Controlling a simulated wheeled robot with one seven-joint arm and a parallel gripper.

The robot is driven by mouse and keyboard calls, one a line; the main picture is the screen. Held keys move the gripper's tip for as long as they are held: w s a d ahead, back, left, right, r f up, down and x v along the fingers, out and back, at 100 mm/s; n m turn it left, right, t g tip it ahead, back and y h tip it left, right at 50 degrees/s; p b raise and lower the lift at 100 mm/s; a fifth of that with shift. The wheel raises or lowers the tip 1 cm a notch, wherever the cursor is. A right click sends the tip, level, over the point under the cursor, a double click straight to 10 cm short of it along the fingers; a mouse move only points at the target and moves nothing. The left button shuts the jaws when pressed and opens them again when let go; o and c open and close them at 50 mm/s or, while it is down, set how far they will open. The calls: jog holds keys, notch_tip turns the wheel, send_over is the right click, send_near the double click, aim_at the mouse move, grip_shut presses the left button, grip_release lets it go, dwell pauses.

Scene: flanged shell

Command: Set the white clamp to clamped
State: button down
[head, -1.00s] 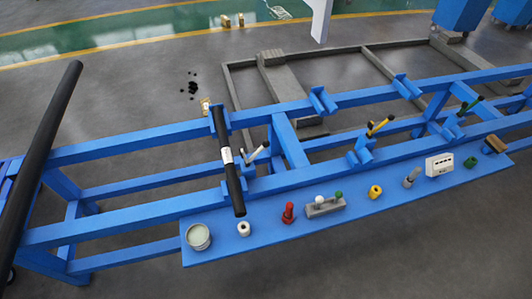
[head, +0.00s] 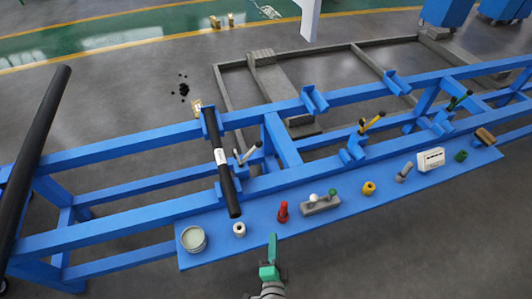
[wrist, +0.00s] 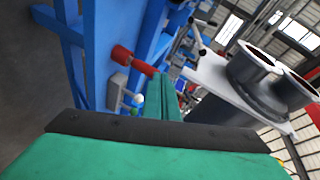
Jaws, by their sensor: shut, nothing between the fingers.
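The white clamp (head: 247,155) sits on the blue frame just right of a short black tube (head: 222,165) with a white label. Its pale handle tilts up to the right, with a dark part beside it; I cannot tell for certain how it is set. My gripper (head: 272,246) is at the bottom middle of the head view, in front of the shelf, well below and right of the clamp. Its green fingers are shut and empty. They also show in the wrist view (wrist: 166,100), pointing toward the bench. I cannot make out the white clamp there.
A blue shelf (head: 335,222) holds a tin (head: 193,239), a white roll (head: 239,230), a red part (head: 283,211), a grey block with knobs (head: 320,206) and a yellow ring (head: 368,188). Yellow (head: 371,122) and green (head: 459,101) clamps stand farther right. A long black tube (head: 32,165) is at left.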

jog(key=w+d+r+m+y, duration=0.1)
jog(key=w+m, duration=0.3)
jog(key=w, duration=0.7)
jog(key=w+d+r+m+t+y, duration=0.1)
jog(key=w+r+m, duration=0.3)
jog(key=w, duration=0.8)
jog(key=shift+w+m+y, duration=0.15)
jog(key=shift+m+y, duration=0.15)
jog(key=shift+m, duration=0.3)
jog(key=shift+w, duration=0.1)
jog(key=w+a, duration=0.4)
jog(key=w, duration=0.6)
jog(key=shift+w+a+r, duration=0.25)
jog(key=shift+r, duration=0.15)
jog(key=shift+d, duration=0.1)
